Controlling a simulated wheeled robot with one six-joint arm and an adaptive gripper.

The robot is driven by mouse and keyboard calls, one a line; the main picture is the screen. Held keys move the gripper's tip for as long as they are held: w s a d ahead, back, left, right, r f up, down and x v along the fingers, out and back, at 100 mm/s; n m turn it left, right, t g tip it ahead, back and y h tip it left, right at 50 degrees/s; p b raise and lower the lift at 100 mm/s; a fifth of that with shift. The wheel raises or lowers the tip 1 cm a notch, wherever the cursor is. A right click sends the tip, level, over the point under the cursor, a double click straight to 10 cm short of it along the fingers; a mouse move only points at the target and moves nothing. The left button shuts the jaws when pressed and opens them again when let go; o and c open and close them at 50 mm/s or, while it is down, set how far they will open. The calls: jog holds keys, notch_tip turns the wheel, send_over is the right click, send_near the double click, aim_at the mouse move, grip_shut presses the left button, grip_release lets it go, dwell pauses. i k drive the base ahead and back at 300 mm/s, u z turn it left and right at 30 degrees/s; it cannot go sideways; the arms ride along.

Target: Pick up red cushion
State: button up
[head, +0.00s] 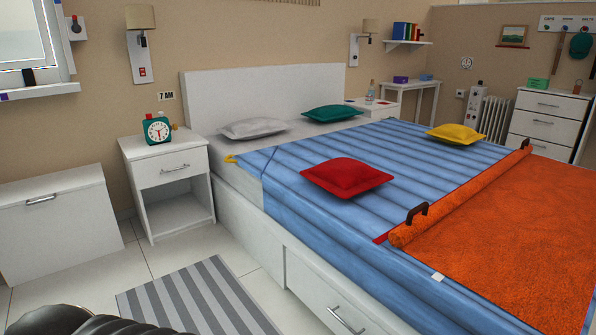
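The red cushion (345,176) lies flat on the blue striped quilt (300,215) of the bed, near the bed's left side in the head view. It is fully in sight, and nothing touches it from above. My gripper is not seen in the head view. A dark rounded part shows at the bottom left corner, far from the cushion.
A white cushion (255,128), a green cushion (333,113) and a yellow cushion (456,134) lie on the bed. An orange blanket (500,235) with dark handles covers its foot. A nightstand (168,166) stands left. A striped rug (198,298) lies beside the bed.

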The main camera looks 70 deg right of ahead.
aim_at(345, 178)
jog(key=i, duration=1)
jog(key=z, duration=4.3)
jog(key=k, duration=0.3)
jog(key=u, duration=0.45)
jog(key=i, duration=1.65)
